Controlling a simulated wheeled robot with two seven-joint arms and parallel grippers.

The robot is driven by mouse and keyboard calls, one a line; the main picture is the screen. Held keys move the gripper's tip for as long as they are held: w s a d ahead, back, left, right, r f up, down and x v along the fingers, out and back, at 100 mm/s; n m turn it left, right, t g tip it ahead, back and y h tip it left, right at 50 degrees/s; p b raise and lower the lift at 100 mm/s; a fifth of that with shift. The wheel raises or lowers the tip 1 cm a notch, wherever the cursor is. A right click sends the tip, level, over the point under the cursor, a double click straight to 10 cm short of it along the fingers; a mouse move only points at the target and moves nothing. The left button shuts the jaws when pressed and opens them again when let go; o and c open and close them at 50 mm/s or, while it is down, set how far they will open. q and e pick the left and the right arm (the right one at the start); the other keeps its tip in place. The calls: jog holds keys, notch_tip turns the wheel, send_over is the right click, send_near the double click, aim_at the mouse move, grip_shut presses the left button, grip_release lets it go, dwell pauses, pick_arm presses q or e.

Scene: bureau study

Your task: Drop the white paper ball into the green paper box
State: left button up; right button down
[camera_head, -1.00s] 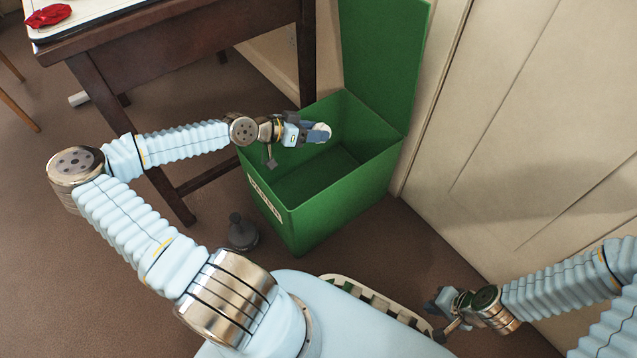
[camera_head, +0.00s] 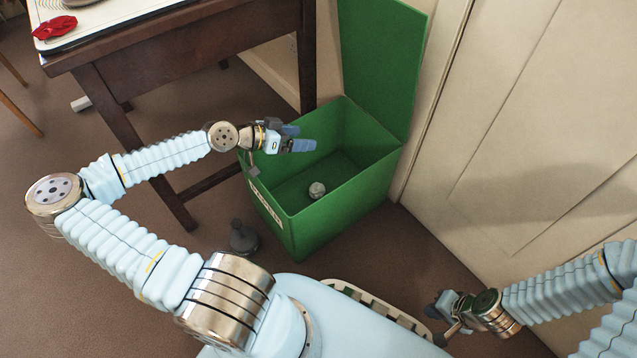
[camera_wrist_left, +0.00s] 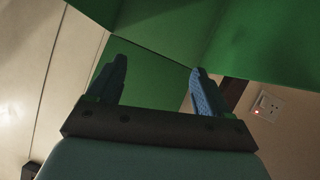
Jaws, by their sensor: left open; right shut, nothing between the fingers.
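The white paper ball (camera_head: 317,190) lies on the floor of the green paper box (camera_head: 322,222), inside it. The box stands on the floor with its lid (camera_head: 382,62) raised upright at the back. My left gripper (camera_head: 306,138) is open and empty above the box's left part, apart from the ball. In the left wrist view my left gripper (camera_wrist_left: 155,82) shows two spread fingers with green box surfaces beyond them and nothing between. My right gripper (camera_head: 436,323) is at the lower right, shut and empty, away from the box.
A dark wooden desk (camera_head: 180,40) stands left of the box, with a red crumpled item (camera_head: 55,27) on top. A beige panelled door or wall (camera_head: 540,110) is at the right. A small dark grey object (camera_head: 243,238) stands on the floor left of the box.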

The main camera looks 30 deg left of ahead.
pick_arm(q)
jog(key=p+v, duration=0.1)
jog(key=v, duration=0.7)
jog(key=shift+s+a+p, duration=0.15)
jog(key=shift+s+p, duration=0.1)
jog(key=shift+p, duration=0.05)
jog(key=shift+r, duration=0.1)
